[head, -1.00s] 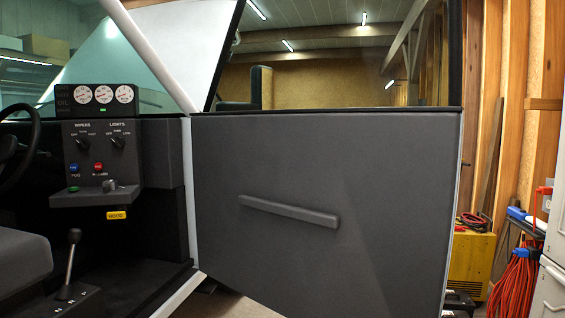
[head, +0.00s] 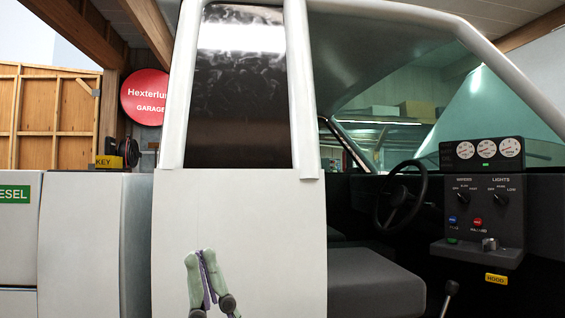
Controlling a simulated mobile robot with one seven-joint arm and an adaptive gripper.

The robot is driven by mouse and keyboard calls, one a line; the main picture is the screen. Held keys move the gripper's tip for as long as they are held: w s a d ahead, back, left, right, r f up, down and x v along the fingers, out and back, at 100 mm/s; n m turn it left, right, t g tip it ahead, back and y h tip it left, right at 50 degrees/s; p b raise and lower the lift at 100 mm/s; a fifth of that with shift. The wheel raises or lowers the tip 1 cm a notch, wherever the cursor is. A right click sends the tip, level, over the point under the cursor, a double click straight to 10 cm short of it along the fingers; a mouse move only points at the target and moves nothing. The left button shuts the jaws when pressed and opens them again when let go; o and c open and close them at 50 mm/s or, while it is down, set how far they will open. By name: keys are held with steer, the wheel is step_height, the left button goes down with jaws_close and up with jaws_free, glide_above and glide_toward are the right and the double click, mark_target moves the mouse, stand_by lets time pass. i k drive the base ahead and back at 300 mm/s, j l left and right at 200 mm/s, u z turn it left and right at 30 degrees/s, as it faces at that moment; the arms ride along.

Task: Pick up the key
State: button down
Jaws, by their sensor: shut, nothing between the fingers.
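A yellow label reading "KEY" (head: 109,162) shows at the left of the head view, above the top edge of the white truck body. A dark rounded object with some yellow (head: 126,151) is right beside it. I cannot make out a key itself there. My gripper (head: 201,255) is at the bottom, left of centre, in front of the white cab panel. Its pale green fingers are shut and hold nothing. The label is above and left of it.
The white cab pillar (head: 305,80) stands between the label and the open cab. Inside are the seat (head: 360,275), steering wheel (head: 390,195), gear lever (head: 448,298) and dashboard panel (head: 482,200). A red garage sign (head: 146,97) hangs behind.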

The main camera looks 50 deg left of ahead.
mark_target(109, 146)
steer(key=u, duration=2.3)
